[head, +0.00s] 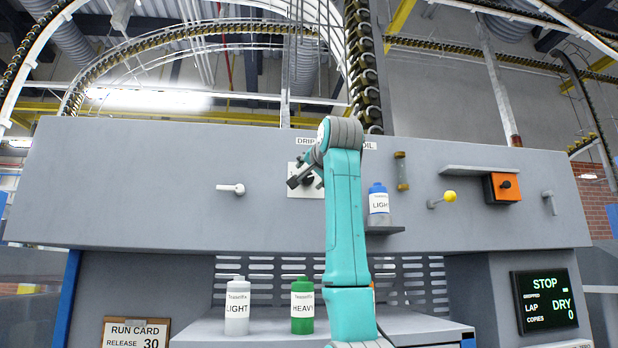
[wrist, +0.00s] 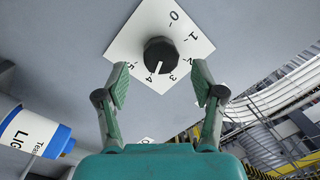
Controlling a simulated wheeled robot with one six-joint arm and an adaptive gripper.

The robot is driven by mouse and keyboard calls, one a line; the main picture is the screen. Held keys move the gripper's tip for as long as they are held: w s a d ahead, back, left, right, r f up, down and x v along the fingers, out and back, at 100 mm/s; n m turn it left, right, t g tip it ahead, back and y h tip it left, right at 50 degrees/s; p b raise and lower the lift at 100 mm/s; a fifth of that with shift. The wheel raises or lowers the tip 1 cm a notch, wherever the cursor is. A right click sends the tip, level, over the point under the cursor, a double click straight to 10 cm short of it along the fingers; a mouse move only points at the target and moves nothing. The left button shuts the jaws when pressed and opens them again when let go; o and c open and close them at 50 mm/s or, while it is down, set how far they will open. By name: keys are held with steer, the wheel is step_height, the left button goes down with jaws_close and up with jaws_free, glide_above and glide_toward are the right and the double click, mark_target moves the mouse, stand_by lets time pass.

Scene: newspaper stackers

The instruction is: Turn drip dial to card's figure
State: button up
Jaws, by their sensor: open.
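The drip dial in the wrist view is a black round knob (wrist: 160,55) on a white plate (wrist: 146,32) marked 0 to 5. Its white pointer line lies between 3 and 4; I cannot tell exactly where. My gripper (wrist: 161,77) is open, with one finger on each side of the knob's lower edge and gaps to both. In the head view my gripper (head: 303,178) is in front of the dial plate (head: 309,194) and hides much of it. The run card (head: 136,333) at lower left reads RELEASE 30; its lower part is cut off.
A blue-capped LIGHT bottle (head: 378,202) stands on a small shelf right of the dial. A yellow knob (head: 449,196) and orange switch box (head: 502,188) are farther right. The display (head: 545,298) reads STOP, DRY.

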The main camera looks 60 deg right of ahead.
steer(key=v, duration=0.9)
stand_by(0.4)
